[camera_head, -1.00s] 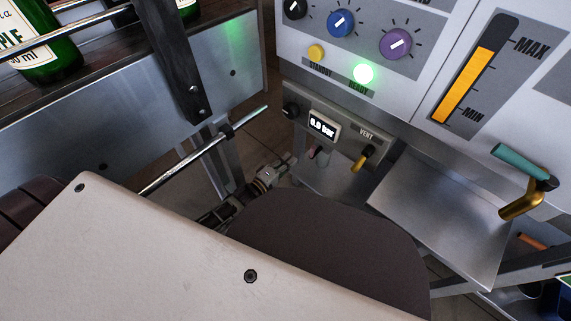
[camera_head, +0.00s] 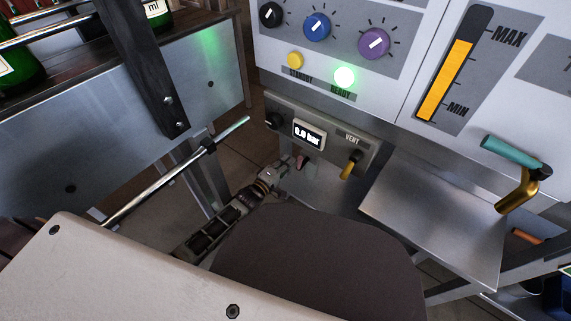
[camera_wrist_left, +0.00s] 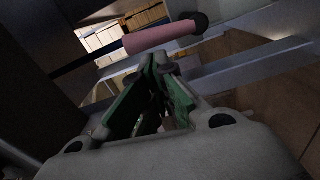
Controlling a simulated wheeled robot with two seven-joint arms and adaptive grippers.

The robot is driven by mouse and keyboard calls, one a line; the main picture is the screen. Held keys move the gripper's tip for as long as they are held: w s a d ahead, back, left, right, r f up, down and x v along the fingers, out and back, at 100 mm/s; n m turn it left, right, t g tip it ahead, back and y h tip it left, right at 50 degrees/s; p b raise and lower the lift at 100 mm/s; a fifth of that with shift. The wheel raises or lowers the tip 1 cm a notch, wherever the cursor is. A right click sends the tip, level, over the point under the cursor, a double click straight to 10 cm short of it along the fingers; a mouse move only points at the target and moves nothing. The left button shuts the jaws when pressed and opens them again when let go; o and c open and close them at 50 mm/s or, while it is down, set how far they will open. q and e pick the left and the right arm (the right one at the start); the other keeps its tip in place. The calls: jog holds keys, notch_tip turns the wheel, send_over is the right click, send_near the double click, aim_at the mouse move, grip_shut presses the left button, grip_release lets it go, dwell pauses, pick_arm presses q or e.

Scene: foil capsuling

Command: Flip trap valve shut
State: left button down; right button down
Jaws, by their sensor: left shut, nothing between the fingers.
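A pink-handled lever (camera_head: 301,162) hangs under the small pressure panel. It is likely the trap valve, but no label for it is readable. It also shows in the left wrist view as a pink bar (camera_wrist_left: 165,35) with a dark round end, lying across just beyond the fingertips. My left gripper (camera_head: 285,163) is just left of the lever in the head view. In the left wrist view its green-padded fingers (camera_wrist_left: 160,68) are shut and empty. I cannot tell whether they touch the lever. My right gripper is not in view.
The pressure panel has a display (camera_head: 309,133) reading about 0.0 bar and a yellow VENT lever (camera_head: 351,165) close by on the right. A metal shelf (camera_head: 430,215) and a teal-handled brass tap (camera_head: 515,165) stand further right. A conveyor with green bottles (camera_head: 20,70) is at left.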

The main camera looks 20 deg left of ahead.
pick_arm(q)
jog(key=shift+d+r+m+p, duration=0.1)
jog(key=shift+m+p, duration=0.2)
jog(key=shift+p, duration=0.05)
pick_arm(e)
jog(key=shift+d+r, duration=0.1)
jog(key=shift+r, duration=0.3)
